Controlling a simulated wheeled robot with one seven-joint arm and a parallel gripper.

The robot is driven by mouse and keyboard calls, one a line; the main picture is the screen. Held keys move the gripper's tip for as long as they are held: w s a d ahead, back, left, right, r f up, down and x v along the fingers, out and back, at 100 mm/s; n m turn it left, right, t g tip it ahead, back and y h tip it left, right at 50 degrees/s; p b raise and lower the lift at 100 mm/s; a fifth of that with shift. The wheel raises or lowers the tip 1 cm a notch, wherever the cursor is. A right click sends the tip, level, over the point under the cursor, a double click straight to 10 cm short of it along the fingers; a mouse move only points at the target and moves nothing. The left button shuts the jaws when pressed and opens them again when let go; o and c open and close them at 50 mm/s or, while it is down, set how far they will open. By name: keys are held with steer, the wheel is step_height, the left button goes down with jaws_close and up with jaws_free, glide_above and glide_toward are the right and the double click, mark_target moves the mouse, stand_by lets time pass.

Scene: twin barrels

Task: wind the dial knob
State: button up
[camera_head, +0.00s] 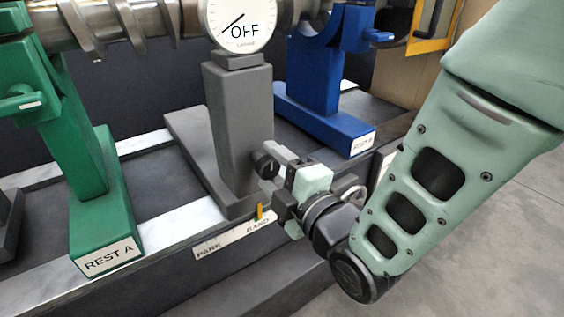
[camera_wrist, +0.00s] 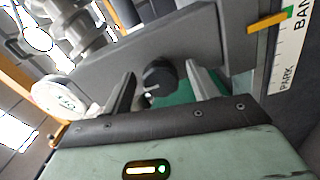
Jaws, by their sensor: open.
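The black dial knob (camera_head: 262,163) sticks out of the side of the grey post (camera_head: 239,120). In the wrist view the knob (camera_wrist: 158,76) shows between the two fingers of my gripper (camera_wrist: 160,74), with a small pale pin or mark near its lower edge. My gripper (camera_head: 272,172) is open, right at the knob, one finger on each side. The fingers look apart from the knob in the wrist view; in the head view they partly hide it. The round white dial (camera_head: 238,22) on top of the post reads OFF.
A yellow pointer (camera_head: 260,212) stands by a white strip (camera_head: 232,238) marked PARK and BAND, below the gripper. A green rest (camera_head: 100,210) stands left, a blue rest (camera_head: 320,112) behind right. A metal shaft (camera_head: 110,22) spans above. Open floor lies right.

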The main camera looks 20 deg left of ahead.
mark_target(276, 170)
steer(key=shift+b+v, duration=0.6)
steer(key=shift+v, duration=1.9)
steer(key=shift+w+d+r+m+h+p, duration=0.2)
steer(key=shift+m+h+p, duration=0.1)
steer(key=shift+m, duration=0.1)
steer(key=s+d+r+m+g+h+p, duration=0.3)
steer(key=s+d+m+g+h+p, duration=0.2)
steer(key=d+m, duration=0.3)
steer(key=s+d+r+m+g+h+p, duration=0.2)
steer(key=s+d+m+g+h+p, duration=0.3)
steer(key=d, duration=0.9)
steer(key=s+m+g+h, duration=0.1)
steer(key=s+m+h, duration=0.1)
steer(key=s+m, duration=0.1)
steer(key=shift+r+m+g+h, duration=0.3)
steer(key=shift+r+m, duration=0.1)
steer(key=shift+m, duration=0.3)
